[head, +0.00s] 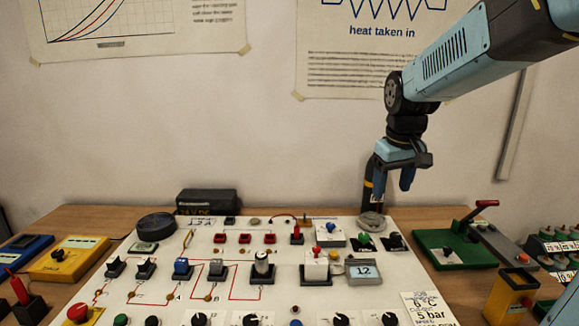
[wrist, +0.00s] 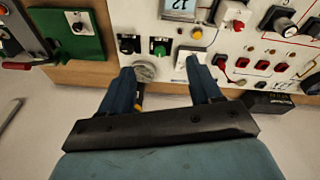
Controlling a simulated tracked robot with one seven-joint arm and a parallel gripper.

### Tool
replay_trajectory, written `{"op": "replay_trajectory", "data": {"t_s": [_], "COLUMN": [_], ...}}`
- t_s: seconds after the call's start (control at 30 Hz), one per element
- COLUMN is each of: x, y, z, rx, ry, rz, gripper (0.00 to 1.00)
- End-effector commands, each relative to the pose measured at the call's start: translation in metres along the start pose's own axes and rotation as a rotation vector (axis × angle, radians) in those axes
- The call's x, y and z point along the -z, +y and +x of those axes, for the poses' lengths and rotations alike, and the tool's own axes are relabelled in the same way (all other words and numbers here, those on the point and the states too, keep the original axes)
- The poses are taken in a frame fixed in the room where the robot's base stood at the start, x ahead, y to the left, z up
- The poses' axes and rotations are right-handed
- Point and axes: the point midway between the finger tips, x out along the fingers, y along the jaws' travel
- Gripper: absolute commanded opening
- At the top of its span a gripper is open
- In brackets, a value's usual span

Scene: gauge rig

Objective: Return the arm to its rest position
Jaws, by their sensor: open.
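My gripper (head: 393,180) hangs from the light blue arm (head: 470,60) at the right of the head view, with its fingers pointing down. It is above the back right edge of the white panel (head: 235,284). In the wrist view my gripper (wrist: 160,85) shows two dark blue fingers spread apart with nothing held between them. The fingers appear clear of the panel.
The panel carries switches, red terminals and a display reading 12 (head: 364,271). A black box (head: 207,201) stands behind it. The wall has posters (head: 360,75). Air above the panel is free.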

Motion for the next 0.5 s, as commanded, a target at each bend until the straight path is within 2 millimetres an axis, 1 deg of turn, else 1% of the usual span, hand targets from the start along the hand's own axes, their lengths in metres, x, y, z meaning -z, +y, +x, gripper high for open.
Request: {"op": "replay_trajectory", "data": {"t_s": [0.03, 0.2, 0.3, 0.5], "x": [-0.011, -0.046, -0.067, -0.108], "y": [-0.003, -0.011, -0.016, -0.026], "z": [-0.008, -0.025, -0.033, -0.042], "rx": [-0.005, -0.016, -0.02, -0.021], "ry": [0.019, 0.074, 0.108, 0.175], "rz": [0.014, 0.071, 0.106, 0.173], "gripper": [0.63, 0.63, 0.63, 0.63]}}
